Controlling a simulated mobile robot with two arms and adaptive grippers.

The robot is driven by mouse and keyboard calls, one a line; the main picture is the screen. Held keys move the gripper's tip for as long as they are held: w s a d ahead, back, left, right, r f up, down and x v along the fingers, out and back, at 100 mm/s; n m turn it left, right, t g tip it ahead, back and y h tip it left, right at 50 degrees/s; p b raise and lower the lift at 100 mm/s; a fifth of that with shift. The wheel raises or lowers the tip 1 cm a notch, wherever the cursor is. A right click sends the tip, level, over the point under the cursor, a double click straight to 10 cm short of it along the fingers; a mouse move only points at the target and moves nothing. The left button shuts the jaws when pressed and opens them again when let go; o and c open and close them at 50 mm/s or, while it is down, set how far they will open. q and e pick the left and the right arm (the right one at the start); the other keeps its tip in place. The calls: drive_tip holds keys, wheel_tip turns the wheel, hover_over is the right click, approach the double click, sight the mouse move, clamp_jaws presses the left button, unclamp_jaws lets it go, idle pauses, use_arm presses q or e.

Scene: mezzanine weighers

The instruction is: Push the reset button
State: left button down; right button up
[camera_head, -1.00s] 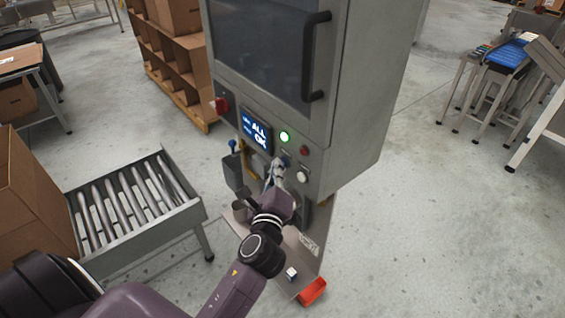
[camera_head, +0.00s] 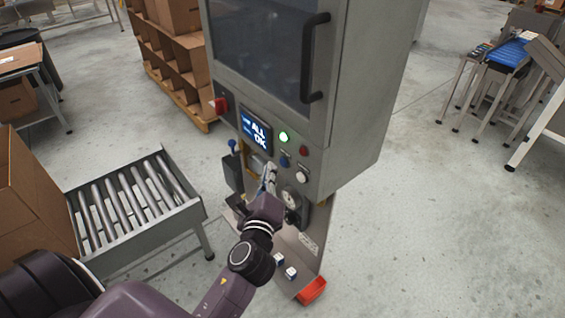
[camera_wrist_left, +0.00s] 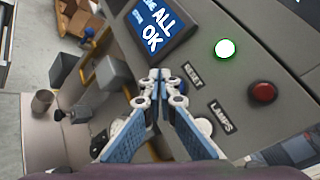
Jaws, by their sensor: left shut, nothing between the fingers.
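The blue reset button (camera_head: 284,161) sits on the grey machine's sloped control panel, below the lit green lamp (camera_head: 283,136) and above left of a white button (camera_head: 301,177). The RESET label (camera_wrist_left: 193,75) is readable in the wrist view, right of the fingertips. My left gripper (camera_head: 270,167) is shut and empty in front of the panel, left of the blue button and apart from it in the head view. Its fingertips (camera_wrist_left: 154,76) also show in the wrist view, partly covering the panel edge. The screen (camera_head: 256,131) reads ALL OK. My right gripper is out of view.
A red button (camera_head: 303,150) and a red switch (camera_head: 220,105) are on the same panel. A roller conveyor (camera_head: 150,234) stands to the left. Open floor lies to the right.

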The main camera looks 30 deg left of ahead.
use_arm(q)
drive_tip(key=shift+s+a, duration=0.25)
drive_tip(key=shift+s, duration=0.45)
drive_tip(key=shift+s+a, duration=0.3)
drive_tip(key=shift+s, duration=0.35)
drive_tip(key=shift+s+a, duration=0.25)
drive_tip(key=shift+s, duration=0.45)
